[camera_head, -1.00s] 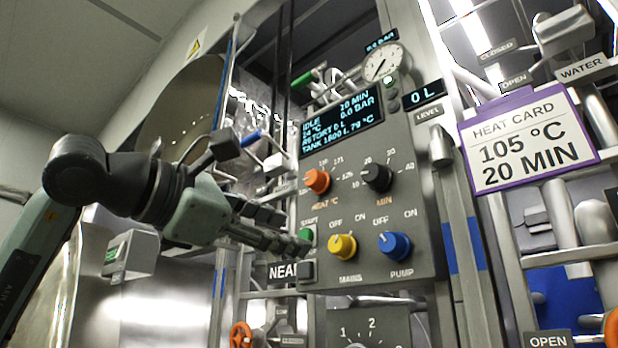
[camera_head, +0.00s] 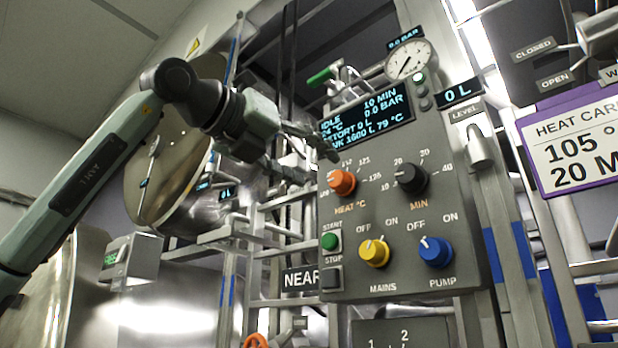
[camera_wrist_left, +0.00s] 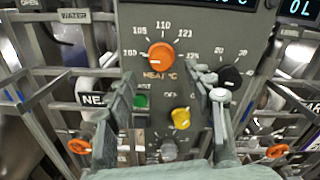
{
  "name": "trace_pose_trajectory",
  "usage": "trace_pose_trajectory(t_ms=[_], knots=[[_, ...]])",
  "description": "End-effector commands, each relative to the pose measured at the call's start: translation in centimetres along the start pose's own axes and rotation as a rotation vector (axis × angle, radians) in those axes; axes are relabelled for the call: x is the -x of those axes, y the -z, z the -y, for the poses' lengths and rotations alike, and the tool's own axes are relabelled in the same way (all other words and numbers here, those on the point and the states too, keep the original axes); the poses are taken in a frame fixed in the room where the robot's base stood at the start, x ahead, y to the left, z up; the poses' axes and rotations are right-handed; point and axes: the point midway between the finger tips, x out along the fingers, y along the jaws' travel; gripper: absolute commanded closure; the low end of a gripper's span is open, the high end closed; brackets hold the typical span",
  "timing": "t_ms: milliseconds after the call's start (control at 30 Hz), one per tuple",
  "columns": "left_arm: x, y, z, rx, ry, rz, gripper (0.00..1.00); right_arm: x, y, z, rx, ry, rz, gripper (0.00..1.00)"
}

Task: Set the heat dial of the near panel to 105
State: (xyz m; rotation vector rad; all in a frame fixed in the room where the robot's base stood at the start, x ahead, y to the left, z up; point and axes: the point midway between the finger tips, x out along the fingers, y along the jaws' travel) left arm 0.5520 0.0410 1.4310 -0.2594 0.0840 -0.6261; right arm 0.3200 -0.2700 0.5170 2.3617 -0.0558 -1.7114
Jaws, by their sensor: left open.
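The near panel (camera_head: 462,263) is grey and carries the orange heat dial (camera_head: 341,182), which also shows in the left wrist view (camera_wrist_left: 161,56). Labels 105, 110 and 121 stand around the dial; its pale mark seems to point to the lower left, below the 105 label. My left gripper (camera_head: 322,167) is open and empty, with its fingertips just left of and above the dial in the head view. In the left wrist view the dial is ahead, above and between the spread fingers, apart from them. My right gripper is not in view.
The black MIN dial (camera_head: 411,179) is close to the right of the heat dial. A green START button (camera_head: 329,241), yellow MAINS knob (camera_head: 374,252) and blue PUMP knob (camera_head: 435,251) are below. The display (camera_head: 367,119) is above. The heat card (camera_head: 578,140) reads 105.

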Motion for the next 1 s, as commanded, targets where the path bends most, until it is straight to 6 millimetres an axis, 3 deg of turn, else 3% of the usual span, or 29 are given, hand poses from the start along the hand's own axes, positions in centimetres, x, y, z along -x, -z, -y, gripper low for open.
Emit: trace_pose_trajectory(t_ms=[200,400,767,1000], knots=[[-3.6,-0.1,0.0,-0.001,-0.001,-0.003,0.48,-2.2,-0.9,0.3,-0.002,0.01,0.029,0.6],[-6.0,0.0,-0.1,-0.003,-0.001,-0.002,0.48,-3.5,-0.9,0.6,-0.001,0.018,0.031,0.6],[-6.7,0.1,-0.1,-0.005,-0.001,0.0,0.48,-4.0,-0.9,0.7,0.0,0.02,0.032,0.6],[-6.7,0.1,-0.1,-0.005,-0.002,0.0,0.76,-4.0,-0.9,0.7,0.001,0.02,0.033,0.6]])
